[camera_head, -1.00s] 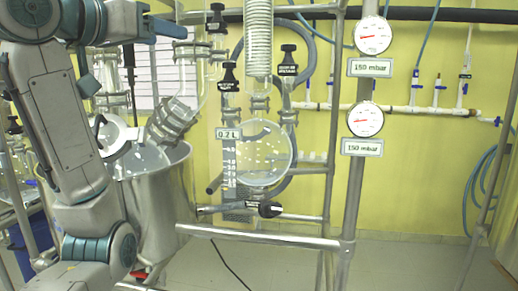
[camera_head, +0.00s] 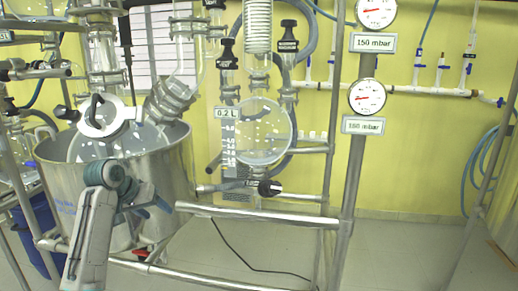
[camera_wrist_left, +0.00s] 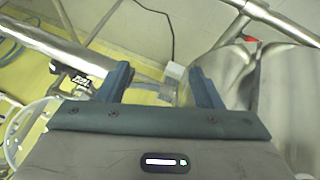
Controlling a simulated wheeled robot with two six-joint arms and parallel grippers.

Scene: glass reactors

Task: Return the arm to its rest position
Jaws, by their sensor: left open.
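My left arm (camera_head: 92,235) stands low at the left of the head view, in front of the steel vessel (camera_head: 180,165). Its left gripper (camera_head: 158,200) is small there and partly hidden by the wrist, at the height of the vessel's lower half. In the left wrist view the two dark fingers of this gripper (camera_wrist_left: 160,85) are apart with nothing between them. Beyond them lie the floor and steel frame tubes. My right gripper is in neither view.
A steel frame tube (camera_head: 260,219) runs across in front. The round glass flask (camera_head: 263,131) hangs behind it, and two pressure gauges (camera_head: 367,97) sit on a post at the right. A blue hose (camera_head: 481,168) hangs on the wall. Floor at the lower right is clear.

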